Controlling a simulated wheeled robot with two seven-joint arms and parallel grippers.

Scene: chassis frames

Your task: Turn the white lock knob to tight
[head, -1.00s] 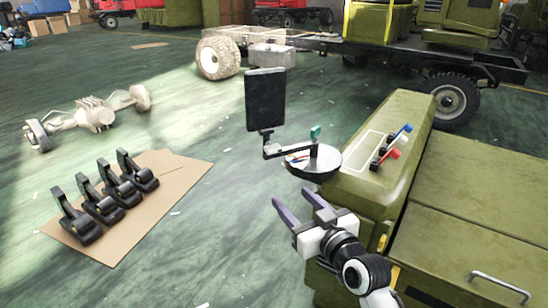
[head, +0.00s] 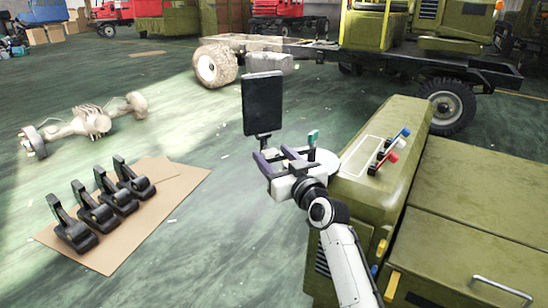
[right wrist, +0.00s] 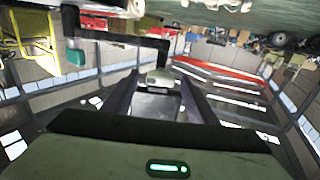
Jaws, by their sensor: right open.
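My right gripper (head: 272,154) is open, its two dark fingers reaching up to the bracket under the upright black panel (head: 262,104). In the right wrist view its fingers (right wrist: 158,88) stand apart, with a small pale block (right wrist: 160,77) between or just beyond their tips. This block may be the white lock knob; I cannot tell whether the fingers touch it. A black bracket (right wrist: 115,36) with a teal knob (right wrist: 75,54) is beside it. The teal knob also shows in the head view (head: 312,137), above a round pale dish (head: 326,160). My left gripper is out of view.
A green cabinet (head: 455,195) at the right carries blue (head: 404,132) and red (head: 393,156) lever knobs close to my right arm. Several black pedals lie on cardboard (head: 165,195) at the left. The floor between is clear.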

